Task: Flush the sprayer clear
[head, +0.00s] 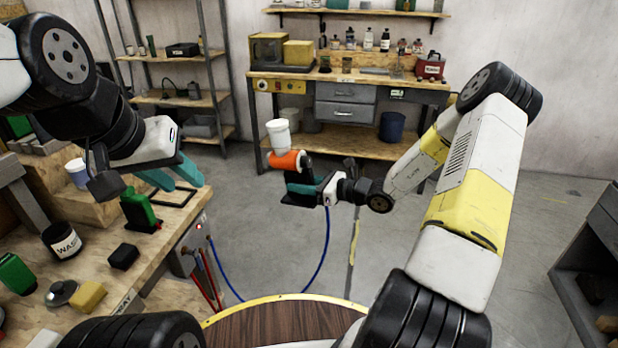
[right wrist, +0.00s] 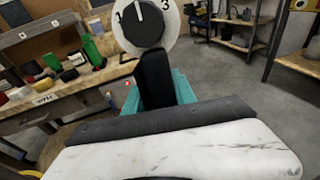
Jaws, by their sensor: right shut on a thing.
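My right gripper (head: 300,185) is shut on the sprayer, which has an orange body (head: 287,160) and a white cup (head: 278,133) on top. It holds the sprayer in the air, clear of the bench. In the right wrist view, a white dial (right wrist: 168,28) marked 1 and 3 stands above a black handle (right wrist: 155,80) between teal fingers. My left gripper (head: 174,178) is open and empty above the left bench. A black jar (head: 62,242) with a partly hidden label beginning "WAS" stands on that bench, left of and below the left gripper.
The left bench (head: 165,240) also holds a green-and-black item (head: 140,210), a black block (head: 124,257), a yellow block (head: 88,297) and a round lid (head: 62,292). A blue hose (head: 325,250) hangs in front. A round wooden top (head: 280,325) is nearest.

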